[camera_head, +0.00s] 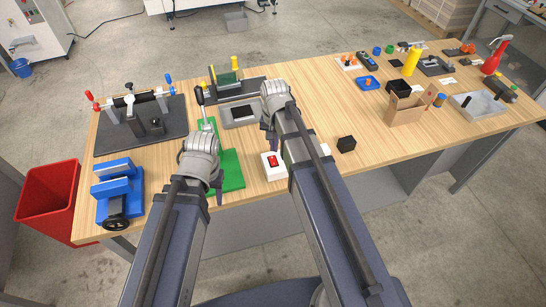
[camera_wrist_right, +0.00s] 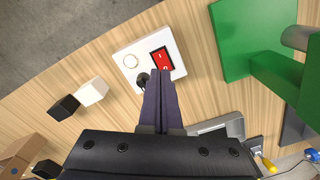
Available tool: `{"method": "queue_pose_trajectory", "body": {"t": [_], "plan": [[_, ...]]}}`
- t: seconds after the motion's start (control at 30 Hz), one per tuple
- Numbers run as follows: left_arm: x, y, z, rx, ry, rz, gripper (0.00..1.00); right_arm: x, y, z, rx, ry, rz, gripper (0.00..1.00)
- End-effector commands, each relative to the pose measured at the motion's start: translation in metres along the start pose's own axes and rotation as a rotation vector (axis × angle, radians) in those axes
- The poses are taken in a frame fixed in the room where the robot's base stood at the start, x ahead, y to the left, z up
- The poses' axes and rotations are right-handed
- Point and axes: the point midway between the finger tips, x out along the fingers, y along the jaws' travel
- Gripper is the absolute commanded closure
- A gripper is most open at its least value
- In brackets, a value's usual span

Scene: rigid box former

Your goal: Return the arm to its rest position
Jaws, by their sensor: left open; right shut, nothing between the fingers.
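My right gripper (camera_wrist_right: 160,100) is shut with nothing between its fingers, which point at a white switch box (camera_wrist_right: 150,62) with a red rocker switch (camera_wrist_right: 162,60). A gap between fingertips and box is hard to judge. In the head view the same box (camera_head: 272,172) lies near the table's front edge, and the right gripper (camera_head: 270,142) is just behind it, partly hidden by my arm. My left gripper (camera_head: 217,194) is over the green fixture (camera_head: 232,172), mostly hidden behind my left wrist; it is open.
A black cube (camera_head: 346,144) sits right of the switch box. A blue vise (camera_head: 118,190) and a red bin (camera_head: 48,198) are at the left. A cardboard box (camera_head: 405,110) and a grey tray (camera_head: 478,106) stand at the right. The table middle (camera_head: 320,100) is clear.

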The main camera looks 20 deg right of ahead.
Motion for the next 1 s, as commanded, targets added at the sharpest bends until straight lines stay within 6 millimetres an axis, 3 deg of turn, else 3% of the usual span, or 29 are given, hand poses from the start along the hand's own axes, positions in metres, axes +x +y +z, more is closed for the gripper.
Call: {"method": "queue_pose_trajectory", "body": {"t": [0.43,0.53,0.7,0.8,0.9,1.0], "plan": [[0.002,0.0,0.0,0.0,0.0,0.0,0.5,0.002,-0.001,0.005,-0.016,0.0,0.002,1.0],[0.006,0.001,0.0,0.0,0.0,0.0,0.5,0.006,-0.009,0.035,-0.13,-0.002,0.016,1.0],[0.014,0.001,-0.001,-0.001,0.0,0.0,0.5,0.014,-0.022,0.114,-0.477,-0.007,0.064,1.0],[0.018,0.002,-0.001,-0.001,0.0,0.0,0.5,0.017,-0.024,0.147,-0.649,-0.01,0.089,1.0],[0.019,0.002,-0.001,-0.001,0.0,0.0,0.5,0.018,-0.024,0.168,-0.763,-0.013,0.105,1.0],[0.02,0.002,-0.001,-0.001,0.0,0.0,0.5,0.018,-0.024,0.176,-0.816,-0.015,0.114,1.0]]}}
